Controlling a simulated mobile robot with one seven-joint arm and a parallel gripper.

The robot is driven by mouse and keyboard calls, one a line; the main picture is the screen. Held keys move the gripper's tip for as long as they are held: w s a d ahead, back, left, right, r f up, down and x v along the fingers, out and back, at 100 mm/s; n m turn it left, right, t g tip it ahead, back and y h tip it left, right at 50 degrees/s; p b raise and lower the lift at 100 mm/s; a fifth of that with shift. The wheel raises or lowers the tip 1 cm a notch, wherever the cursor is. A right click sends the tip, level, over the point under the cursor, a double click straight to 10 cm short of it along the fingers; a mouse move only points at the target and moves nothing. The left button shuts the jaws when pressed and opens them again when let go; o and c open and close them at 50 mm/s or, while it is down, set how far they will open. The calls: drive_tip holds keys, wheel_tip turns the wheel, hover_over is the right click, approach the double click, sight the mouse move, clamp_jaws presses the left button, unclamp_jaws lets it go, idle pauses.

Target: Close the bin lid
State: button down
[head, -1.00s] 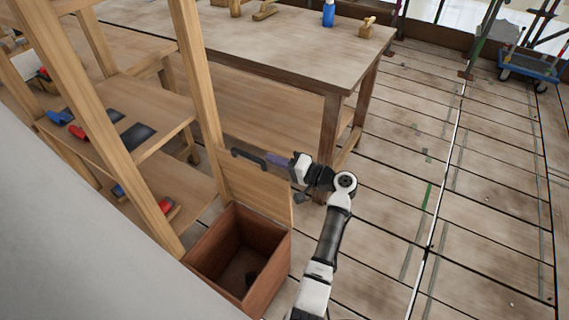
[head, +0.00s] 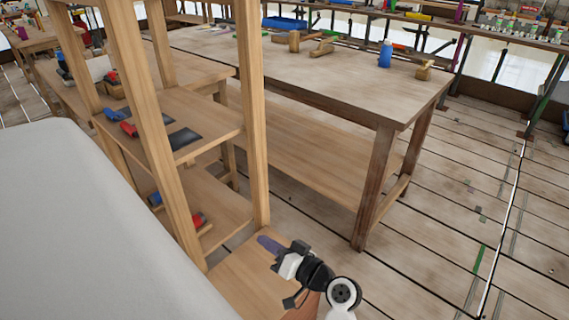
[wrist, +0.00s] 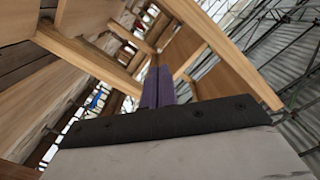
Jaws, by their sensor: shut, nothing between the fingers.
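The bin lid (head: 243,282) is a light wooden panel at the bottom of the head view. It appears to lie down over the bin. Its near part is cut off by the frame, so I cannot tell whether it sits flush. A small part of the reddish-brown bin wall (head: 306,309) shows beside it, and the dark inside is hidden. My gripper (head: 268,244) is over the far part of the lid, pointing left, with its purple fingers shut and empty. Contact with the lid cannot be told. The fingers show together in the wrist view (wrist: 158,87).
A wooden shelf unit (head: 255,130) with red and blue tools stands just behind and left of the bin. A large workbench (head: 330,75) with a blue bottle (head: 385,54) is behind. A pale surface (head: 80,230) fills the lower left.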

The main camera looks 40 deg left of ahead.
drive_tip(key=shift+s+d+f+n+b, duration=0.1)
drive_tip(key=shift+s+f+n+b, duration=0.15)
drive_tip(key=shift+s+f+b, duration=0.4)
drive_tip(key=shift+s+f+n+b, duration=0.3)
drive_tip(key=shift+s+f, duration=0.15)
drive_tip(key=shift+s, duration=0.35)
drive_tip(key=shift+r, duration=0.1)
